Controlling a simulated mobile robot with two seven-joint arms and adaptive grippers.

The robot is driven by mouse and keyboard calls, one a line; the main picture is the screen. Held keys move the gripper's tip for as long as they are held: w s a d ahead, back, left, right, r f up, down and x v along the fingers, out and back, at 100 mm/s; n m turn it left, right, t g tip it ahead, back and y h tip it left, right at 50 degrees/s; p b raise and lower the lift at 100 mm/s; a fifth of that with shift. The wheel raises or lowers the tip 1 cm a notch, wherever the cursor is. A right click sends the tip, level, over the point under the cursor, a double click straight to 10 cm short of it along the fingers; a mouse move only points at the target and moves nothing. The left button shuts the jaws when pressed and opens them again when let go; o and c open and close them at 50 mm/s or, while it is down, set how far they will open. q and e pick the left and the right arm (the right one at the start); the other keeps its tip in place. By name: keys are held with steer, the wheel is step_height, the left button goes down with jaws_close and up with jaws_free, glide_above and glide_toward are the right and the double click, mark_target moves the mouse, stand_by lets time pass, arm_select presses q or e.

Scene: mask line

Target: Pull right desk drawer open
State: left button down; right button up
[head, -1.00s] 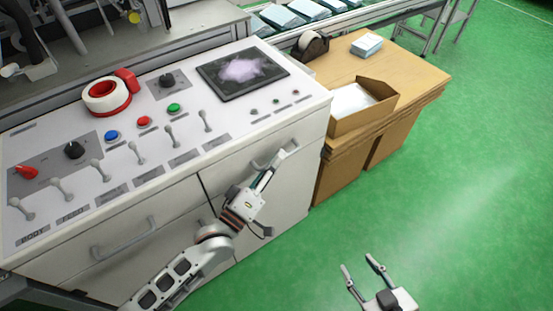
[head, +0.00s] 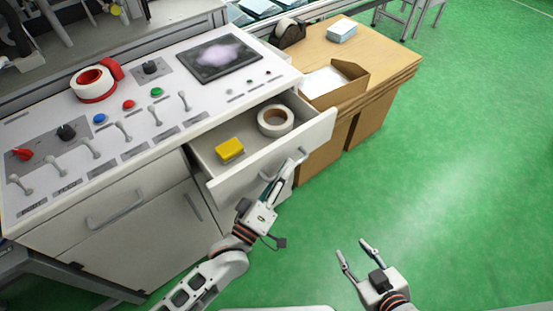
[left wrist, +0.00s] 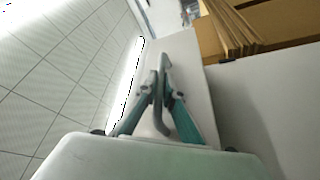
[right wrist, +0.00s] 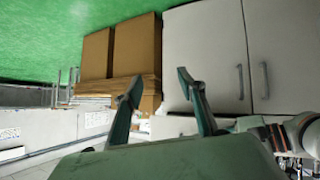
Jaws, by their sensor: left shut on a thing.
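The right desk drawer (head: 262,168) is pulled out from the white desk in the head view, with its inside showing. A yellow block (head: 229,150) and a roll of tape (head: 275,120) lie in it. My left gripper (head: 290,166) is shut on the drawer's handle at the front panel. In the left wrist view the grey handle (left wrist: 161,115) runs between the two fingers (left wrist: 163,92). My right gripper (head: 356,252) is open and empty, over the green floor to the right of the drawer; its spread fingers also show in the right wrist view (right wrist: 158,85).
A closed left drawer (head: 110,205) sits beside the open one. Red and white tape (head: 92,84), a screen (head: 219,56) and several switches are on the desk top. A cardboard box (head: 335,88) stands on a wooden table to the right. The green floor (head: 450,180) at right is clear.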

arm_select(q)
steer(key=s+d, duration=0.5)
steer(key=s, duration=0.2)
steer(key=shift+s+d+p, duration=0.2)
steer(key=shift+s+p, duration=0.1)
steer(key=shift+p, duration=0.05)
arm_select(e)
steer(key=shift+s+d, duration=0.1)
arm_select(q)
steer(key=c, duration=2.4)
jaws_free()
steer(key=shift+c, duration=0.2)
arm_select(e)
steer(key=shift+s+d, duration=0.1)
steer(key=shift+s, duration=0.1)
